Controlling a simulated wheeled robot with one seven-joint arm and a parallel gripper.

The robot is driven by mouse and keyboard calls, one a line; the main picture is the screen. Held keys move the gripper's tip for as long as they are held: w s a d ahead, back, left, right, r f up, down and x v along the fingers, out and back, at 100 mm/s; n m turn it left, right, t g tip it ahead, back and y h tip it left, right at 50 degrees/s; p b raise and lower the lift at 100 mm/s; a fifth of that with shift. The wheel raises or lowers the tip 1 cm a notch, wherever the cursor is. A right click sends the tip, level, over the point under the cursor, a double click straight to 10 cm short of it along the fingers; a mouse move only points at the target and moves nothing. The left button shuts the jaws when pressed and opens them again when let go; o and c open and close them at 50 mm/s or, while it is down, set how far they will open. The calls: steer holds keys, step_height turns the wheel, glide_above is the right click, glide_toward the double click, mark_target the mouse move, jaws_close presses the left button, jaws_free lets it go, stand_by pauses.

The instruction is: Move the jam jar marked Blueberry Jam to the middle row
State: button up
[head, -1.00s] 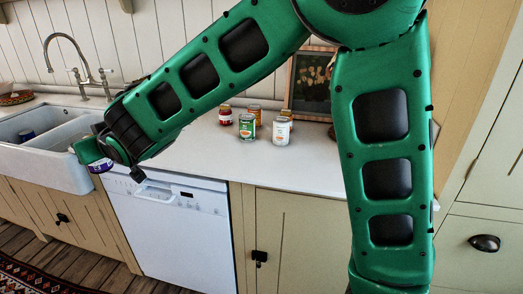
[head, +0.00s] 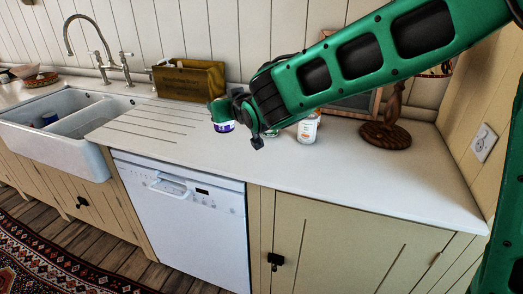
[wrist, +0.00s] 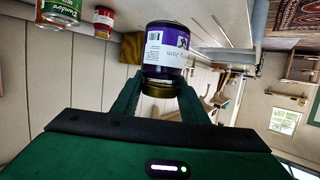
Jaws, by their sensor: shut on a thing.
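A jam jar with a purple label and a gold lid (wrist: 165,50) is between my fingers in the wrist view; part of its label reads "Jam". It also shows in the head view (head: 224,127), below my gripper (head: 221,111). My gripper is shut on this jar and holds it over the counter, left of the group of cans and jars. A white can (head: 308,129) stands there, partly behind my arm. A green can (wrist: 57,13) and a red jar (wrist: 103,20) show in the wrist view; my arm hides most of the group in the head view.
A wooden box (head: 190,80) stands at the back of the counter (head: 370,178). A wooden stand (head: 386,134) is at the right, near the wall socket (head: 483,142). A double sink (head: 62,148) with a blue item (head: 49,118) inside is at the left. The front counter is clear.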

steer(key=shift+w+d, duration=0.1)
steer(key=shift+d, duration=0.05)
steer(key=shift+w+d+f, duration=1)
steer(key=shift+d+f, duration=0.65)
steer(key=shift+f, duration=0.2)
steer(key=shift+w+d+f, duration=0.95)
steer(key=shift+d+f, duration=0.65)
steer(key=shift+f, duration=0.2)
steer(key=shift+w+d+f, duration=1)
steer(key=shift+d+f, duration=0.65)
steer(key=shift+f, duration=0.2)
steer(key=o, duration=1.3)
steer(key=v, duration=1.2)
